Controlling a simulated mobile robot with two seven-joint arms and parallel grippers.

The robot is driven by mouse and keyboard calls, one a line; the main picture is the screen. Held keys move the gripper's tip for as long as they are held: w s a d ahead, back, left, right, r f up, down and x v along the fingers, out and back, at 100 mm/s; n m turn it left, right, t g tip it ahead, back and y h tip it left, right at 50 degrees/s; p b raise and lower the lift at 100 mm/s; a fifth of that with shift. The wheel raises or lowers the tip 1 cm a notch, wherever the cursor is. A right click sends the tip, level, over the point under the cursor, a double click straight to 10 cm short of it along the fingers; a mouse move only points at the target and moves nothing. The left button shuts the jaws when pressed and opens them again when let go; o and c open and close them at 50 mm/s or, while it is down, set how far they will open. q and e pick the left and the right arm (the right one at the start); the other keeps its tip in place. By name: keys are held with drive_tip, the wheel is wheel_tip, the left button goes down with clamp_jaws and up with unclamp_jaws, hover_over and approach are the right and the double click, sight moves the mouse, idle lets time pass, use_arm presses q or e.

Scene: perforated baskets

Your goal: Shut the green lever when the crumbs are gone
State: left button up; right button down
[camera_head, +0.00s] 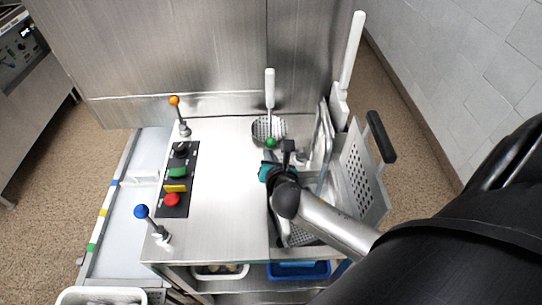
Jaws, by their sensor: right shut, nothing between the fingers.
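The green lever's ball knob (270,143) shows on the right part of the steel worktop, just in front of the skimmer's bowl. The lever's shaft is mostly hidden by my arm. My right gripper (266,171) comes in from the lower right, with teal at its tip. It is shut and empty, a little nearer than the green knob; whether they touch I cannot tell. No crumbs can be made out on the worktop. My left gripper is out of view.
An orange-knobbed lever (174,101), a blue-knobbed lever (141,211) and a black button panel (177,180) stand at left. A skimmer (269,90) leans behind. A perforated basket (360,172) stands at right. A white bin (220,271) and blue bin (298,271) sit below.

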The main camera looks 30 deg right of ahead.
sight(273, 142)
idle(0.4)
drive_tip(key=shift+r+p, duration=0.3)
drive_tip(key=shift+p, duration=0.1)
drive_tip(key=shift+s+d+r+m+t+y+p, duration=0.1)
drive_tip(key=shift+d+r+m+t+y+p, duration=0.05)
drive_tip(key=shift+r+m+t+y+p, duration=0.3)
drive_tip(key=p, duration=0.1)
drive_tip(key=r+p, duration=0.1)
drive_tip(key=p, duration=0.1)
drive_tip(key=d+r+p, duration=0.1)
drive_tip(key=shift+s+r, duration=0.2)
drive_tip(key=shift+s, duration=0.1)
drive_tip(key=shift+s+d+r+p, duration=0.4)
drive_tip(key=shift+d+r+p, duration=0.25)
drive_tip(key=shift+p, duration=0.8)
drive_tip(key=shift+d+f, duration=0.1)
drive_tip(key=shift+s, duration=0.1)
